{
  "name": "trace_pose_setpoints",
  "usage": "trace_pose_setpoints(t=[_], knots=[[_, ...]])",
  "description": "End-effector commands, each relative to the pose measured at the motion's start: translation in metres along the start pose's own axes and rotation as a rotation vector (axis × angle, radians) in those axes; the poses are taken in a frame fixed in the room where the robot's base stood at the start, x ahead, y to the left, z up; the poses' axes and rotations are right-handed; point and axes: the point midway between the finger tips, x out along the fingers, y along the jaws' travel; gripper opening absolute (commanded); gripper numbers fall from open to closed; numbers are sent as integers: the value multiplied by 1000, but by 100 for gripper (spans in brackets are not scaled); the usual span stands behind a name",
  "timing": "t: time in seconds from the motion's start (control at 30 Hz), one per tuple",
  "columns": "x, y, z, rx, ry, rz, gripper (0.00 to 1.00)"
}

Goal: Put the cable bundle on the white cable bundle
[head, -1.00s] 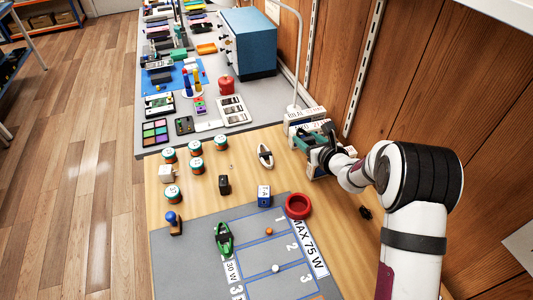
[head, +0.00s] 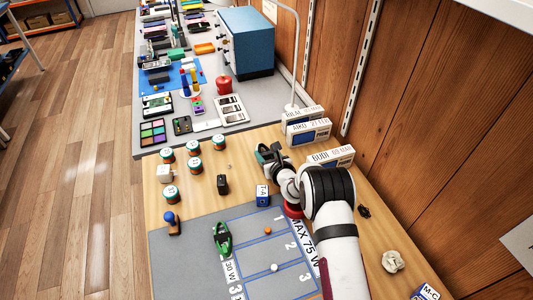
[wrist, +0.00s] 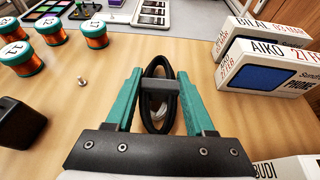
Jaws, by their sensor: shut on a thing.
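A black cable bundle (wrist: 171,72), a long loop with a dark grey band across its middle, is between the teal fingers of my gripper (wrist: 160,84). The fingers are shut on it. Pale strands of the white cable bundle (wrist: 156,124) show through and below the black loop, on the wooden table. The black bundle is over the white one; I cannot tell whether they touch. In the head view my gripper (head: 266,154) covers the spot, and both bundles are mostly hidden there.
Several phone boxes (head: 330,157) stand to the right along the wall. Green-and-copper spools (head: 193,147) and a black block (head: 223,184) are to the left. A blue box (head: 262,195) and a red bowl (head: 292,209), partly behind my arm, are in front.

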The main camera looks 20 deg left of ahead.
Motion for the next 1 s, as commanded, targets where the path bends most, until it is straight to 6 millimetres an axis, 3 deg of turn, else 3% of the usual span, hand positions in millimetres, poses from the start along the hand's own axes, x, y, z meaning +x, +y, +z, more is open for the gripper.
trace_pose_setpoints(t=[0.03, 0.2, 0.57, 1.0], knots=[[0, 0, -1, 0, 0, 0, 56], [0, 0, -1, 0, 0, 0, 84], [-7, 0, 2, 0, 0, 0, 84], [-106, -1, 2, 0, 1, -1, 84]])
